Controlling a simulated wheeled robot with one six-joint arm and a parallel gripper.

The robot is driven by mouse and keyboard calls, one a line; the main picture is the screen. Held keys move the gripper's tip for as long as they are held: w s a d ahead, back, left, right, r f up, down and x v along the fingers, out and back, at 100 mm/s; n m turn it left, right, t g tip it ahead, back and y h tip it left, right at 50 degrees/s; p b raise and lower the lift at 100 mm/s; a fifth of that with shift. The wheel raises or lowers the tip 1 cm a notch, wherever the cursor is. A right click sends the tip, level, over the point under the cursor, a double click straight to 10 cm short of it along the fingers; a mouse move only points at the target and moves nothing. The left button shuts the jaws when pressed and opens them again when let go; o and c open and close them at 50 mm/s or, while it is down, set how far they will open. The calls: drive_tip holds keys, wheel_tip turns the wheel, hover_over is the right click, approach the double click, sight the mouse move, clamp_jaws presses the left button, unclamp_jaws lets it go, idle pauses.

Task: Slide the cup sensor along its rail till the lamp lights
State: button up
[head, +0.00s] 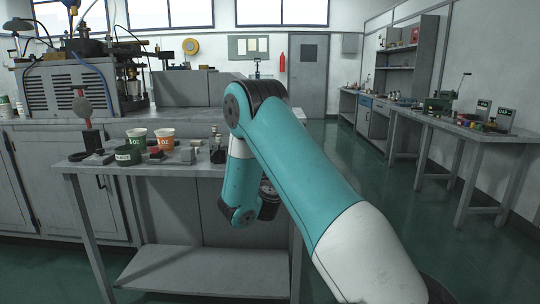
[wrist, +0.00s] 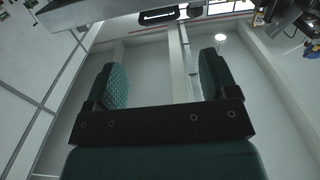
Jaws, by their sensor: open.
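I cannot make out the cup sensor, its rail or its lamp for certain in either view. A grey vented machine (head: 68,90) with dark upright fittings (head: 128,65) stands on the back bench at the left. My gripper (wrist: 160,85) shows in the wrist view with two dark green padded fingers wide apart and nothing between them. In the head view my teal arm hides most of the gripper, at the near bench's right end. A grey bar-like part with a black slot (wrist: 160,16) crosses the top of the wrist view, beyond the fingers.
A side table (head: 480,133) stands at the right. Green floor (head: 400,215) between is clear.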

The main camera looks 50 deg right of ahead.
drive_tip(key=p+x, duration=0.3)
drive_tip(key=x, duration=0.8)
drive_tip(key=shift+w+d+p, duration=0.25)
drive_tip(key=shift+p, duration=0.15)
drive_tip(key=c, duration=1)
drive_tip(key=shift+f, duration=0.15)
drive_tip(key=shift+s+f+b, duration=0.1)
drive_tip(key=shift+b, duration=0.55)
drive_tip(key=shift+d, duration=0.1)
drive_tip(key=o, duration=1)
